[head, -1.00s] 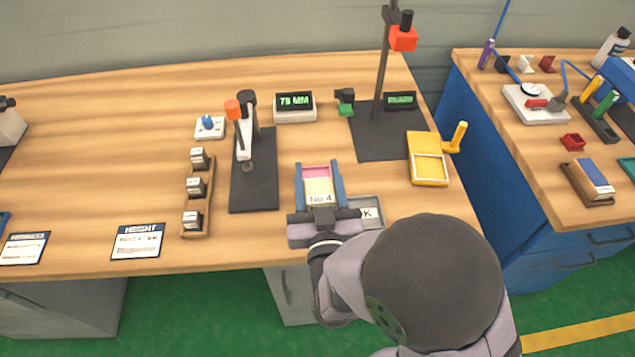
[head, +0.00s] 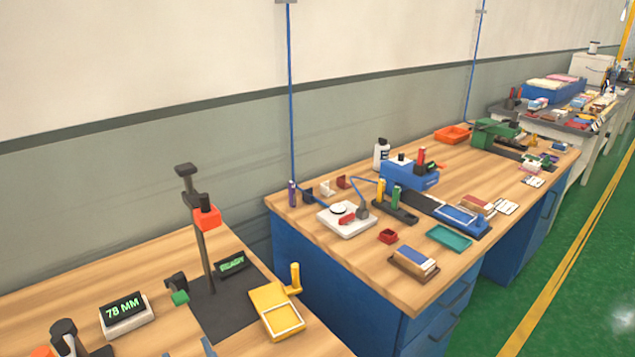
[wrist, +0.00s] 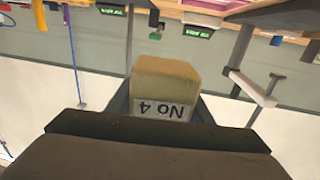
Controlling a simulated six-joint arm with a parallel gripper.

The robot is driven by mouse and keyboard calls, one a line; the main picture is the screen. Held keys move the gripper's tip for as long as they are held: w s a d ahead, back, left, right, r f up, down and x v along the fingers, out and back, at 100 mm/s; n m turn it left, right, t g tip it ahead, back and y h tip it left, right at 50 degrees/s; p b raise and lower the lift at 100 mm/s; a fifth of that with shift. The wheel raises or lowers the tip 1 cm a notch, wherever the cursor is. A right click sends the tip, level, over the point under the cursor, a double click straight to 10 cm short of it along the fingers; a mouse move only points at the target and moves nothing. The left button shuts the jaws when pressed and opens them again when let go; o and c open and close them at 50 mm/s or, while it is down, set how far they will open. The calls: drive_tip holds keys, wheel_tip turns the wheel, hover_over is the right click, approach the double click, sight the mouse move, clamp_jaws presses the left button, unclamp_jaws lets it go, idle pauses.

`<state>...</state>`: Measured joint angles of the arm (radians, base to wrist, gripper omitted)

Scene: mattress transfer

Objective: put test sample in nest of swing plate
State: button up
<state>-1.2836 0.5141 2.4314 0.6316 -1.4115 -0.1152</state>
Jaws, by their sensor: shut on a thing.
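The test sample (wrist: 165,78) is a tan block with a white label reading No 4, upside down in the wrist view. My gripper (wrist: 165,97) is shut on it, one finger at each side. The recess looks empty.
A tall stand (head: 196,230) with an orange-red head rises from the dark base. A 78 MM display (head: 126,316) stands left of it. Across a gap is a blue-fronted bench (head: 340,258) with several tools, a teal tray (head: 449,237) and a wooden holder (head: 414,264).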

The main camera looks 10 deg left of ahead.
drive_tip(key=w+d+f+m+t+h+p, duration=0.1)
drive_tip(key=w+d, duration=0.1)
drive_tip(key=d, duration=0.1)
drive_tip(key=w+d+f+m+t+h+p, duration=0.1)
drive_tip(key=w+d+h, duration=0.1)
drive_tip(key=d, duration=0.1)
drive_tip(key=w+d+f+m+h+p, duration=0.1)
drive_tip(key=w+d, duration=0.2)
drive_tip(key=shift+f+m+t+h, duration=0.15)
drive_tip(key=shift+m+t+h, duration=0.15)
drive_tip(key=shift+t+h, duration=0.1)
drive_tip(key=w+d+m+h+p, duration=0.1)
drive_tip(key=d+h, duration=0.1)
drive_tip(key=d, duration=0.2)
drive_tip(key=w+d+f+m+h+p, duration=0.1)
drive_tip(key=d+h, duration=0.1)
drive_tip(key=d, duration=0.2)
drive_tip(key=w+d+f+m+t+h+p, duration=0.1)
drive_tip(key=w+d+m+h, duration=0.1)
drive_tip(key=d, duration=0.2)
drive_tip(key=shift+d+f, duration=0.25)
drive_tip(key=s+d+m+g+h+p, duration=0.2)
drive_tip(key=d+h, duration=0.7)
drive_tip(key=d, duration=1.1)
drive_tip(key=m+p, duration=0.2)
drive_tip(key=m, duration=0.1)
drive_tip(key=shift+s+f+m+p, duration=0.3)
drive_tip(key=shift+s+m, duration=0.1)
drive_tip(key=shift+a, duration=0.1)
